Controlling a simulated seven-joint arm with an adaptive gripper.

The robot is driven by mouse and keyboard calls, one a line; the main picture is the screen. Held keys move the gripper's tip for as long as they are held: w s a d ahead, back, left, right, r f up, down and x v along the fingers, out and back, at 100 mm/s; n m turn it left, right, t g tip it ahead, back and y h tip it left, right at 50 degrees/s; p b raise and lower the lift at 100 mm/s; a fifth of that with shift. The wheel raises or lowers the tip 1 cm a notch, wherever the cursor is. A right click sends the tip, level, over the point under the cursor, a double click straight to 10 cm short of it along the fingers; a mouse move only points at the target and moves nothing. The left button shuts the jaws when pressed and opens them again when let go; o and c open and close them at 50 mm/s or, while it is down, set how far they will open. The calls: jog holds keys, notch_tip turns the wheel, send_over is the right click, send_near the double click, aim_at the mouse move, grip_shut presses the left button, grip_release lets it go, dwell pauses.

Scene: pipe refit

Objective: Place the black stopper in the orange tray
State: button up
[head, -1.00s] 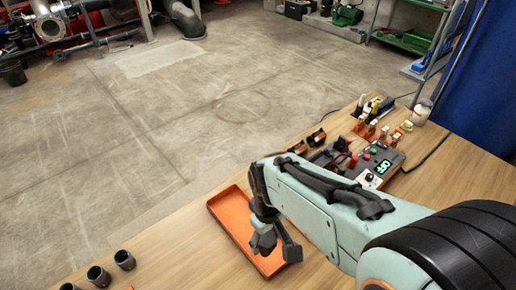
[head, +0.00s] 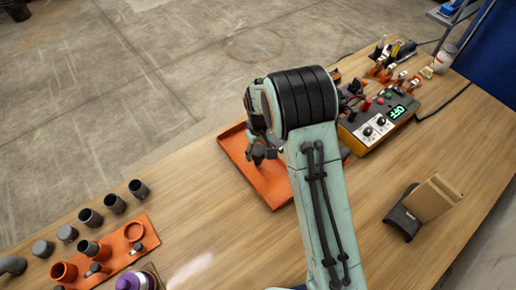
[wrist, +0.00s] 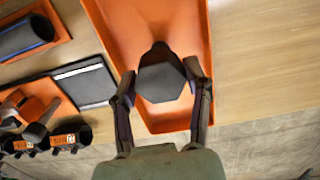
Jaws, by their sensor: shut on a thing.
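The orange tray (head: 273,193) lies on the wooden table, and it also shows in the wrist view (wrist: 192,30). The black stopper (wrist: 162,84) has a dark, angular body with a smaller knob behind it. My gripper (wrist: 160,79) is shut on the black stopper, one finger on each side. The stopper is over the inside of the tray in the wrist view; I cannot tell whether it touches the tray floor. In the head view my gripper (head: 261,154) is over the tray, and my arm hides the tray's right part.
A control box (head: 378,128) with a lit display stands right of the tray. Several dark pipe pieces (head: 90,217) and an orange fixture (head: 118,252) stand at the lower left. A brown block on a dark stand (head: 432,198) is at right. Table between tray and pipe pieces is clear.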

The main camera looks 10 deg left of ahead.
aim_at(258, 150)
jog(key=shift+f, duration=0.15)
jog(key=o, duration=1)
jog(key=shift+o, duration=0.2)
notch_tip(258, 150, up, 12)
jog(key=shift+r, duration=0.2)
jog(key=s+d+r+m, duration=0.4)
jog(key=s+d+r, duration=0.4)
jog(key=s+d, duration=0.4)
jog(key=s+d+m, duration=0.2)
jog(key=s+m, duration=0.1)
jog(key=s, duration=1.1)
jog(key=shift+d+f+m+y, duration=0.4)
